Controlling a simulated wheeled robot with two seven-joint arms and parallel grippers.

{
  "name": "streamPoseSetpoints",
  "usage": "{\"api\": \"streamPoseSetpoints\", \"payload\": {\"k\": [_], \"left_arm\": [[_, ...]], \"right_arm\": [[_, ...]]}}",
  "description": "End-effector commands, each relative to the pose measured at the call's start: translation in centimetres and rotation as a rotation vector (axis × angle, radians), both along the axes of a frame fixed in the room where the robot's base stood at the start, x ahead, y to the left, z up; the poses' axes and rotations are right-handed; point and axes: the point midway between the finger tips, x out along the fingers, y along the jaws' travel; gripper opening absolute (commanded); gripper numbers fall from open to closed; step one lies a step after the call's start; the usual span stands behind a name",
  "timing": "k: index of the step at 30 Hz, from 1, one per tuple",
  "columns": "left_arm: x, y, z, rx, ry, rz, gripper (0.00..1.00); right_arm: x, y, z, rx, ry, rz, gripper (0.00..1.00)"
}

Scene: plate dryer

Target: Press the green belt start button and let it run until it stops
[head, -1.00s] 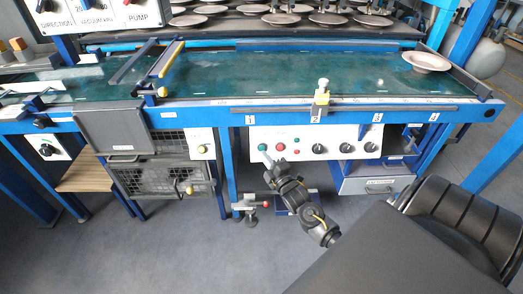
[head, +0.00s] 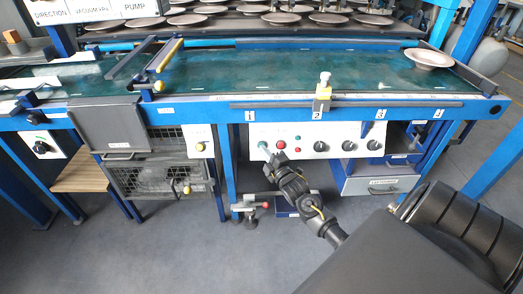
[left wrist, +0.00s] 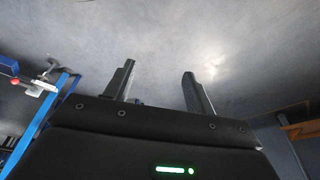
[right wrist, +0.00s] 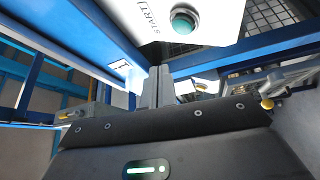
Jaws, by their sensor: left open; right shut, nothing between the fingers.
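The green start button (head: 263,144) is at the left end of the white control panel on the belt's front. It shows larger in the right wrist view (right wrist: 184,22), round, with the word START beside it. My right gripper (head: 268,153) is shut and empty, its tips just below the button. The fingers also show in the right wrist view (right wrist: 158,72). I cannot tell whether they touch it. My left gripper (left wrist: 158,68) is open and empty over grey floor. The green belt (head: 300,75) carries a plate (head: 430,59) at its right end.
A red button (head: 281,144) and black knobs (head: 347,146) sit right of the green button. A blue frame leg (head: 226,170) stands left of the panel, and a wire cage (head: 150,178) beyond it. Open floor lies in front.

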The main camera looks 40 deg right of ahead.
Motion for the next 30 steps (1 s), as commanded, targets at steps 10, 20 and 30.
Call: {"api": "streamPoseSetpoints", "payload": {"k": [10, 20, 30], "left_arm": [[0.5, -0.8, 4.1, -0.016, -0.105, -0.020, 0.55], [1.2, -1.2, 6.0, -0.034, -0.186, -0.037, 0.55], [1.3, -1.2, 6.2, -0.034, -0.189, -0.038, 0.55]], "right_arm": [[1.9, -1.4, -1.6, 0.000, 0.000, 0.000, 0.00], [2.7, -2.1, -2.1, 0.001, 0.001, 0.000, 0.00], [2.8, -2.1, -2.0, 0.000, 0.001, 0.000, 0.00]]}}
